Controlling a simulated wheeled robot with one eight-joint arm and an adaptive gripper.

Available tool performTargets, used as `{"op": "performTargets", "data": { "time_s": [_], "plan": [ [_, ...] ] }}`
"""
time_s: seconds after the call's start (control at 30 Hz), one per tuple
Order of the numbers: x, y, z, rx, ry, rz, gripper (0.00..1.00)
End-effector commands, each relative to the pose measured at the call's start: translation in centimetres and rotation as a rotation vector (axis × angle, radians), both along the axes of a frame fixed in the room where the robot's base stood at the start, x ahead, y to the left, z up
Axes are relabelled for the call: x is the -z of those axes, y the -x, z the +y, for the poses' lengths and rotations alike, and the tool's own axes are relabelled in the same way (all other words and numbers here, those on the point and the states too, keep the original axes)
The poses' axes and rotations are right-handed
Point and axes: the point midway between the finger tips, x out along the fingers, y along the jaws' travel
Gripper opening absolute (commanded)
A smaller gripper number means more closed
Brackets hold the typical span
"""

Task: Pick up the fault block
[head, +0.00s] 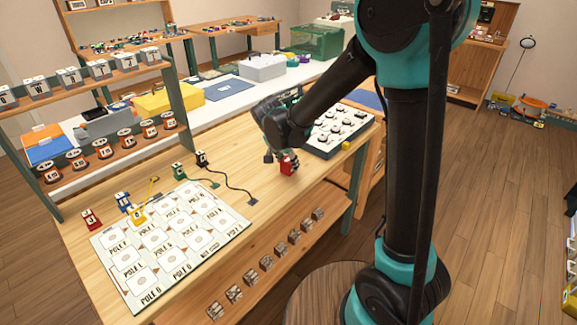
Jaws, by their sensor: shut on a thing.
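My gripper (285,154) is over the right part of the wooden workbench (240,165), at the end of my bent arm. It is shut on a small red block (288,166) with a pale mark on its face. The block is upright, at or just above the bench top; I cannot tell whether it touches the wood. Any label on it is too small to read, so I cannot confirm that it is the fault block. My gripper and wrist hide its upper part.
A mat with marked pole squares (217,240) lies at the bench's left. Near it stand red (90,219), blue (123,202), yellow (136,215) and green (179,171) blocks, and a cabled one (201,159). A yellow piece (346,145) is at the right edge.

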Motion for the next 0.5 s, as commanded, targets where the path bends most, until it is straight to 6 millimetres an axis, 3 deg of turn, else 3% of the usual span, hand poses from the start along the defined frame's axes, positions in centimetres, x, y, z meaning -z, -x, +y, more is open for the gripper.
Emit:
{"op": "performTargets", "data": {
  "time_s": [0.17, 0.5],
  "plan": [
    [-3.0, 0.0, 0.0, 0.000, 0.000, 0.000, 0.07],
    [-12.1, 0.0, 0.0, 0.000, 0.000, 0.000, 0.07]
  ]
}}
